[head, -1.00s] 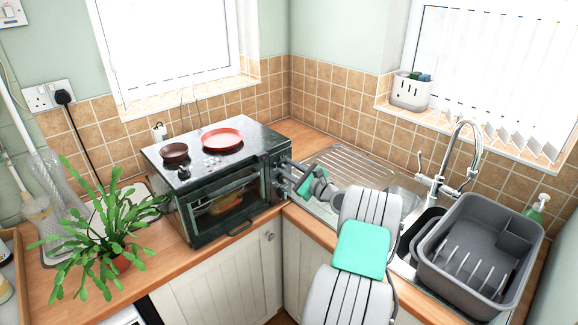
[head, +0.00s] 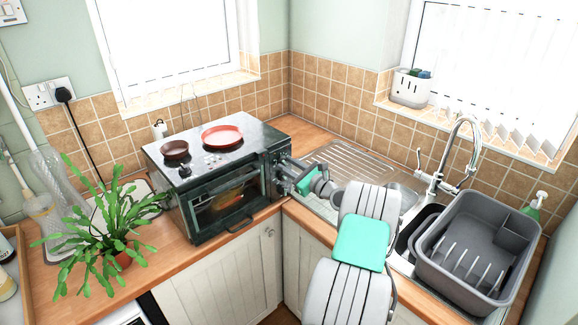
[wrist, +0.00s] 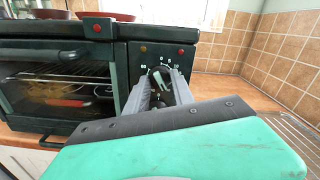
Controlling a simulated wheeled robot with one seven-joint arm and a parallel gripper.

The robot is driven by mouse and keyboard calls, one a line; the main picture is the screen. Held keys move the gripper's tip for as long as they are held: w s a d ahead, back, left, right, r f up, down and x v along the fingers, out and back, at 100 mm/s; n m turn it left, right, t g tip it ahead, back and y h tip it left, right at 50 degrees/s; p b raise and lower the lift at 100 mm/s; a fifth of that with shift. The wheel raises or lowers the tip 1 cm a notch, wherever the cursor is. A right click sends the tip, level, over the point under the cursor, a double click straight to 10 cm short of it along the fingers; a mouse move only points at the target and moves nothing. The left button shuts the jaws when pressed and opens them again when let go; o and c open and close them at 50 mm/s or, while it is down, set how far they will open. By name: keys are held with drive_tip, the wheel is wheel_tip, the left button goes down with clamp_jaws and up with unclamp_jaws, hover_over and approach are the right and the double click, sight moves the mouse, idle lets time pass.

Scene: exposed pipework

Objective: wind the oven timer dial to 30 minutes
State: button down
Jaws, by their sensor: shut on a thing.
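The oven (head: 222,208) is a dark countertop box in the corner, with a glass door and a control panel on its right. The timer dial (wrist: 162,79) is a dark round knob on that panel in the wrist view, with white scale marks above it. Its pointer and the lower scale are hard to read. My gripper (wrist: 166,84) has its grey fingers on either side of the dial and is shut on it. In the head view my gripper (head: 280,174) meets the oven's right front from the right, and the arm hides the dial.
A red plate (head: 222,135) and a brown bowl (head: 174,150) sit on the oven. A potted plant (head: 105,232) stands to its left. The sink's draining board (head: 335,160), tap (head: 470,150) and grey dish rack (head: 478,255) lie to the right.

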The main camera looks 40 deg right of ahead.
drive_tip(key=c, duration=1.1)
unclamp_jaws()
drive_tip(key=s+b, duration=0.2)
drive_tip(key=s, duration=0.6)
drive_tip(key=shift+d, duration=0.1)
